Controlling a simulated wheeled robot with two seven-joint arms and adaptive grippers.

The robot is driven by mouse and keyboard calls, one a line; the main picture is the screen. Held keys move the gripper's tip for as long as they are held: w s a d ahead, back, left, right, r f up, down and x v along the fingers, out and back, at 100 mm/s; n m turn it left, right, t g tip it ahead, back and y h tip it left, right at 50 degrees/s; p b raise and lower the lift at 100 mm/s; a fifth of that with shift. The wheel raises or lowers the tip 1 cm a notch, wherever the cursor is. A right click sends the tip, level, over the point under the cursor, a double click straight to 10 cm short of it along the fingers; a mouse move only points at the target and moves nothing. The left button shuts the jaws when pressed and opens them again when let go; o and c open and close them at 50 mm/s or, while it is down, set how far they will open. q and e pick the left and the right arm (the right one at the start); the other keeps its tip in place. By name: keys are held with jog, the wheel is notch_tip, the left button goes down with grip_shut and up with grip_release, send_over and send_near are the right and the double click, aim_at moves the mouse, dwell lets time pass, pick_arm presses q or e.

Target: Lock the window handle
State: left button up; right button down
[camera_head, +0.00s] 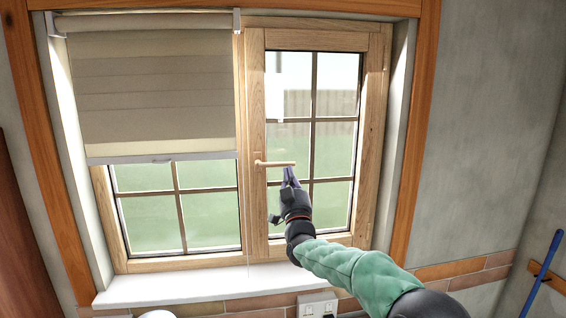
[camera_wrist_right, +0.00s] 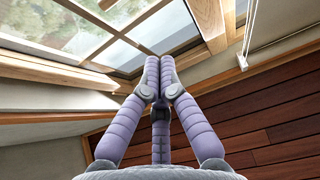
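The window handle (camera_head: 275,163) is a slim, light wooden-coloured lever on the left stile of the right window sash. It lies horizontally, its free end pointing right. My right gripper (camera_head: 289,172) is just below that free end in the head view, its fingers pointing up. I cannot tell whether the fingertips touch the handle. In the right wrist view, the purple fingers of the right gripper (camera_wrist_right: 160,62) come together at the tips, with nothing seen between them. The handle cannot be made out there. My left gripper is not in view.
The right sash (camera_head: 370,130) sits in its wooden frame. A beige roller blind (camera_head: 150,95) covers the upper left window. A white sill (camera_head: 190,285) runs below, with a socket (camera_head: 318,305) under it. A blue pole (camera_head: 545,262) leans at the far right.

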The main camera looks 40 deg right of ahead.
jog(key=shift+w, duration=0.1)
notch_tip(320, 180, up, 5)
jog(key=p, duration=0.4)
send_over(284, 164)
jog(key=s+a, duration=0.2)
jog(key=s, duration=0.1)
jog(key=shift+w+d+f, duration=0.1)
jog(key=shift+w+f, duration=0.15)
jog(key=shift+f, duration=0.4)
jog(key=shift+w+d+f, duration=0.1)
jog(key=shift+w+f, duration=0.15)
jog(key=shift+f, duration=0.4)
jog(key=shift+w+d+f, duration=0.1)
jog(key=shift+w+f, duration=0.15)
jog(key=shift+f, duration=0.4)
jog(key=shift+f+m+g+h+b, duration=0.3)
jog(key=shift+m+h+b, duration=0.1)
jog(key=shift+m+b, duration=0.2)
jog(key=shift+f, duration=0.1)
